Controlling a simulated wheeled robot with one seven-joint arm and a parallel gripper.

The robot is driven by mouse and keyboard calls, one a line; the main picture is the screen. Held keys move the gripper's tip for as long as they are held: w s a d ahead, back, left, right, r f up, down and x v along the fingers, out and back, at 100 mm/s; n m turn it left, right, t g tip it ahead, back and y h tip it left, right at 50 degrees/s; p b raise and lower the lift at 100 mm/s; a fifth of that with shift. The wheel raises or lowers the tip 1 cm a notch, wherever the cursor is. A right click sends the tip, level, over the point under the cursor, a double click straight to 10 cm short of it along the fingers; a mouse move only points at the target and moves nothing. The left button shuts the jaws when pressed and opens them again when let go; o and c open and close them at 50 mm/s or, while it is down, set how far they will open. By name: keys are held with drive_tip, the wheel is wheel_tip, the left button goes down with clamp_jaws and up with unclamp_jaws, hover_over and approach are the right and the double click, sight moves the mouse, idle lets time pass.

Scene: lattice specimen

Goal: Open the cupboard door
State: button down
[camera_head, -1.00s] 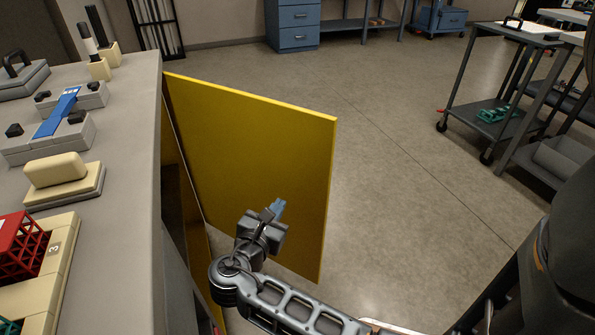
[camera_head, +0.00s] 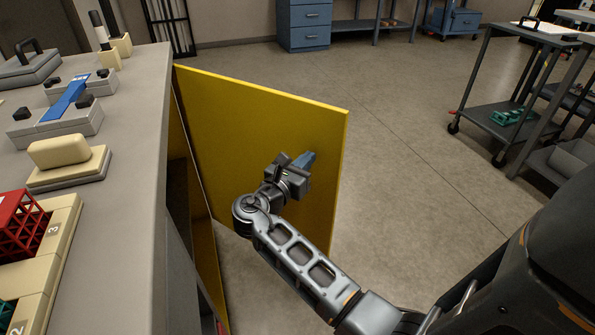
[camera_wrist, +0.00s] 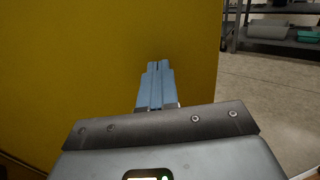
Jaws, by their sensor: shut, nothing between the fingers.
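The yellow cupboard door (camera_head: 250,135) stands swung open from the grey-topped cupboard (camera_head: 140,150), with its inner face toward me. The dark inside of the cupboard shows in the gap left of the door. My gripper (camera_head: 308,160) is in front of the door's inner face, toward its free edge. In the wrist view the blue fingertips (camera_wrist: 157,68) are together with nothing between them, and point at the yellow panel (camera_wrist: 90,60). I cannot tell whether they touch it. The door's handle is not visible.
On the cupboard top stand a red crate (camera_head: 18,225), a cream block (camera_head: 58,151) and a blue-topped fixture (camera_head: 66,100). A grey trolley (camera_head: 500,90) stands at the right. Blue drawers (camera_head: 305,25) stand at the back. The floor right of the door is clear.

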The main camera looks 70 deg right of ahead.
drive_tip(key=shift+s+d, duration=0.1)
drive_tip(key=shift+d, duration=0.3)
